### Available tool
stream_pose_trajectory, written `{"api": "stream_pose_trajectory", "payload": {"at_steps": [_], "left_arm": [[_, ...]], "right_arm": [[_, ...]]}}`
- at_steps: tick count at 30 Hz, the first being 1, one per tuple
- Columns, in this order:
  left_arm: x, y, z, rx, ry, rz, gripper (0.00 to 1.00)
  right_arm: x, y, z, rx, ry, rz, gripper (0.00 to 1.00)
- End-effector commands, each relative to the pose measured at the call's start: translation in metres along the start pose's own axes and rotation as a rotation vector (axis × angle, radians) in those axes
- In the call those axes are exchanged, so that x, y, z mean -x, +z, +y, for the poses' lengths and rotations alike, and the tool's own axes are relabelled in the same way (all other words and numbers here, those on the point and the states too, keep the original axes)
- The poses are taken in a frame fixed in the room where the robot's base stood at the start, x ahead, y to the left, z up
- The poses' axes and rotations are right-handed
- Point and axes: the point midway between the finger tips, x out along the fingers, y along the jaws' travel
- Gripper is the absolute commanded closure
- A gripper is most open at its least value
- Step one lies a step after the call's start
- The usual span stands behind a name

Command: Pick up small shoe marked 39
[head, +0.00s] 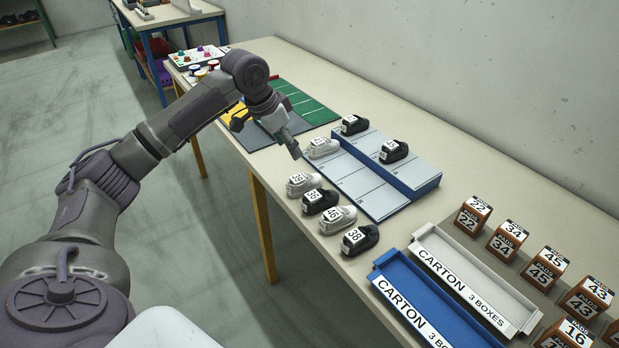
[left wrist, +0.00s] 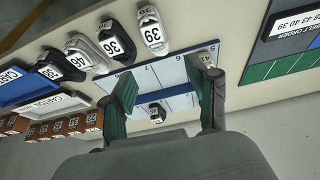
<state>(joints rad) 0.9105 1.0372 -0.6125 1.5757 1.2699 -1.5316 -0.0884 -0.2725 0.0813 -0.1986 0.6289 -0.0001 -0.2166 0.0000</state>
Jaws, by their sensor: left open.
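The small shoe marked 39 (head: 302,184) is light grey. It stands on the table at the far end of a row of shoes along the front edge. It also shows at the top of the left wrist view (left wrist: 152,31), its label facing up. My left gripper (head: 266,133) is open and empty, above the table and to the upper left of the shoe in the head view. In the left wrist view its two fingers (left wrist: 170,88) are spread, with shoe 39 beyond them and apart from them. My right gripper is not in view.
Shoes 36 (head: 319,201), 46 (head: 338,219) and 38 (head: 360,239) stand in the row. Another light shoe (head: 323,147) and two dark shoes stand on the blue-white rack (head: 413,190). Carton trays (head: 437,302) and several numbered boxes (head: 472,215) lie right.

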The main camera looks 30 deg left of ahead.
Motion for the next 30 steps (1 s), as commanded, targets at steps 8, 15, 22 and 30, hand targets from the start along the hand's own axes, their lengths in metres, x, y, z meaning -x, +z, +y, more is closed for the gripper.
{"api": "stream_pose_trajectory", "payload": {"at_steps": [8,15,22,30], "left_arm": [[-0.056,0.001,0.001,0.001,0.003,-0.002,0.41],[-0.076,0.001,0.001,0.000,0.000,0.000,0.41],[-0.106,0.009,0.004,0.000,0.002,-0.002,0.41],[-0.127,0.008,0.004,0.000,-0.001,0.000,0.41]], "right_arm": [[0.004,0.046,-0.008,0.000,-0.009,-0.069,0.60],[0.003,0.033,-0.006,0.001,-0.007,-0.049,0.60],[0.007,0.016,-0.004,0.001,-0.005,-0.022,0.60],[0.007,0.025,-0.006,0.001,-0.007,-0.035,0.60]]}}
